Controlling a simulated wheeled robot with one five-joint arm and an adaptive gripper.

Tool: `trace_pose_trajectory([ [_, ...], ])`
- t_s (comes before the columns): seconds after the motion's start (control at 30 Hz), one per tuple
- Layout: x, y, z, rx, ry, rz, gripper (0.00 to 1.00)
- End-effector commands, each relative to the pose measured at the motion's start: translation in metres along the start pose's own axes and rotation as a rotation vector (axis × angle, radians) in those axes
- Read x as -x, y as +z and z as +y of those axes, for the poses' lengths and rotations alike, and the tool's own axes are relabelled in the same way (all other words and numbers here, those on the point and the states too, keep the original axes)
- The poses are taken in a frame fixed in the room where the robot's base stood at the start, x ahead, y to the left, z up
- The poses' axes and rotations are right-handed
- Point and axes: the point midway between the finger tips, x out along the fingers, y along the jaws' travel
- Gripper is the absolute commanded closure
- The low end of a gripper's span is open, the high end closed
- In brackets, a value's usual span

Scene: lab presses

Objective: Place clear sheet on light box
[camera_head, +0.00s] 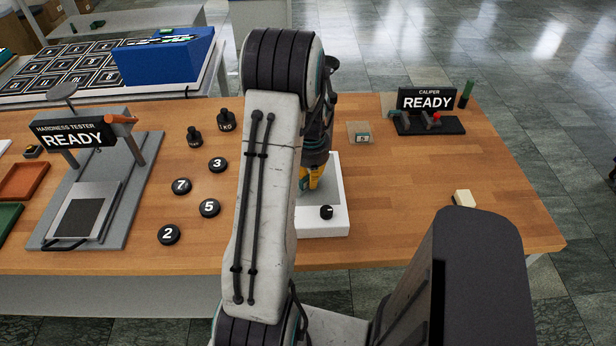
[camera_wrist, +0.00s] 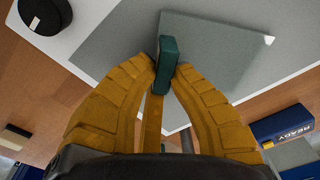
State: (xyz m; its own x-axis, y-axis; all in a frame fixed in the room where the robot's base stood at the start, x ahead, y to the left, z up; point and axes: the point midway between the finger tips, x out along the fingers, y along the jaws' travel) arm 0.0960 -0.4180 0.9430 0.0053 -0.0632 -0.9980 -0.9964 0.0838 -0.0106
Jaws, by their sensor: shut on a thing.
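My gripper (camera_wrist: 164,78) is shut on a dark green tab (camera_wrist: 168,50) standing on a clear, greyish square sheet (camera_wrist: 218,55). The sheet is over the light box's grey panel (camera_wrist: 118,48); I cannot tell whether it touches the panel. In the head view the white light box (camera_head: 322,228) stands at the table's front middle, with a black knob (camera_head: 326,212). My yellow gripper fingers (camera_head: 312,180) point down over it. My arm hides the box's left part, and the sheet is not clear in that view.
The caliper station (camera_head: 428,120) is at the back right and a pale block (camera_head: 464,198) at the right. Numbered black discs (camera_head: 209,208) and the hardness tester (camera_head: 85,215) are left. The right-front table is mostly clear.

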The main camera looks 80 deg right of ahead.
Motion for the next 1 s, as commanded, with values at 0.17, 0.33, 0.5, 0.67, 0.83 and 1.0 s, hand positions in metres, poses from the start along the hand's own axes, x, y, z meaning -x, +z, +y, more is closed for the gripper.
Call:
trace_pose_trajectory([
  [0.17, -0.002, 0.000, 0.000, 0.000, 0.000, 0.000, 1.00],
  [0.33, -0.002, 0.000, 0.000, 0.000, 0.000, 0.000, 0.78],
  [0.5, -0.002, 0.000, 0.000, 0.000, 0.000, 0.000, 0.65],
  [0.67, -0.002, 0.000, 0.000, 0.000, 0.000, 0.000, 0.65],
  [0.83, 0.002, 0.000, -0.001, 0.000, 0.000, 0.000, 0.65],
  [1.0, 0.020, -0.001, -0.001, 0.000, -0.001, 0.005, 0.65],
])
